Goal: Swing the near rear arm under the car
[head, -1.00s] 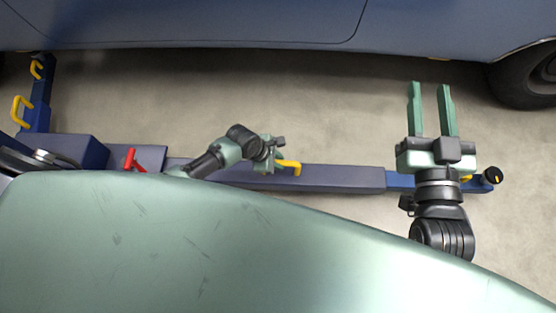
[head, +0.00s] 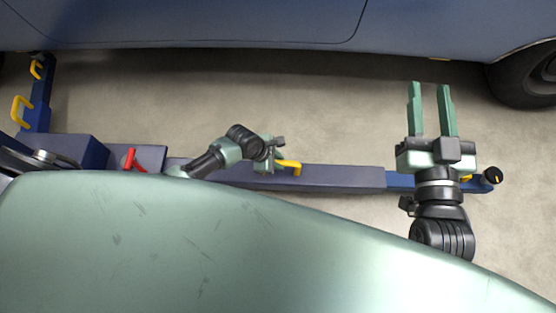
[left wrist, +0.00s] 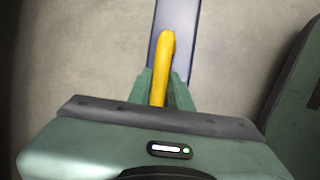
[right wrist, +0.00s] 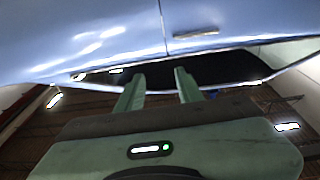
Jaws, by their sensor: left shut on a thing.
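The near rear arm is a long blue and grey lift arm (head: 340,178) that lies low over the floor, running to the right alongside the car. A round black pad (head: 492,176) sits at its right end. My left gripper (head: 279,158) is at a yellow handle (head: 292,166) on this arm. In the left wrist view its fingers are shut on the yellow handle (left wrist: 163,65). The blue car (head: 250,22) is across the top of the head view, its sill beyond the arm. My right gripper (head: 431,88) is open and empty, pointing toward the car.
Another blue lift arm (head: 38,103) with yellow handles reaches toward the car at the left. A red lever (head: 131,160) stands on the blue base. A car wheel (head: 525,75) is at the right. Bare floor (head: 230,95) lies between the arm and the car.

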